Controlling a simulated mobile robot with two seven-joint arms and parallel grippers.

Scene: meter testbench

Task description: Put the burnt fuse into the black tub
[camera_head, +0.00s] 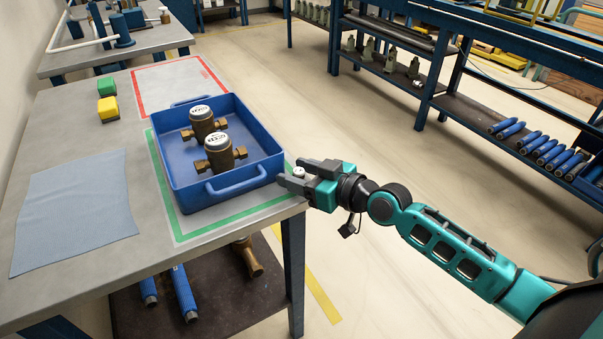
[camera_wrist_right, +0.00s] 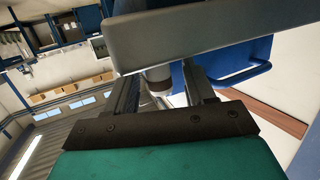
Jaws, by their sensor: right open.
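My right gripper (camera_head: 294,172) is open beside the right edge of the table, close to the corner of the blue tray. A small white round piece (camera_head: 298,171) shows between its fingers. In the right wrist view, a white cylinder with a brown band (camera_wrist_right: 158,78) shows between the fingers, partly hidden behind a grey slab. I cannot tell whether it is the burnt fuse, or whether the fingers touch it. I see no black tub in either view. My left gripper is not in view.
The blue tray (camera_head: 233,186) holds two brass meters (camera_head: 220,154) on the grey table (camera_head: 60,130). Shelving (camera_head: 425,100) stands at the back right. Open floor lies between.

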